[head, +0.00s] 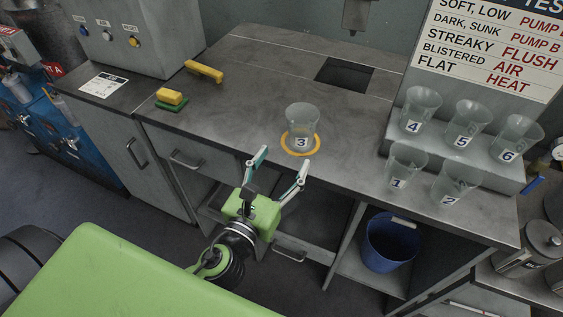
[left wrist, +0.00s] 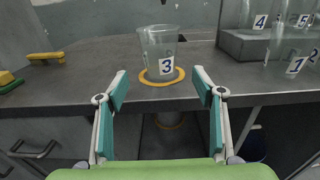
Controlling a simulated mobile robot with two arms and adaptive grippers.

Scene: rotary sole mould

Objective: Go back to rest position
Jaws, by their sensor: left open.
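My left gripper (head: 281,172) is open and empty in front of the bench's front edge. Its two teal-padded fingers are spread apart in the left wrist view (left wrist: 160,90). A clear cup numbered 3 (head: 302,121) stands upright inside a yellow ring (head: 300,152) on the bench. In the left wrist view the cup (left wrist: 158,45) stands beyond the fingertips, apart from them. My right gripper is not in view.
Cups 1 (head: 400,168) and 2 (head: 457,183) stand on the bench (head: 240,90) at right; cups 4, 5 and 6 stand on a step behind. A sponge (head: 170,97), a yellow handle (head: 204,71) and a sink opening (head: 344,75) are on the bench. A blue bucket (head: 389,243) sits below.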

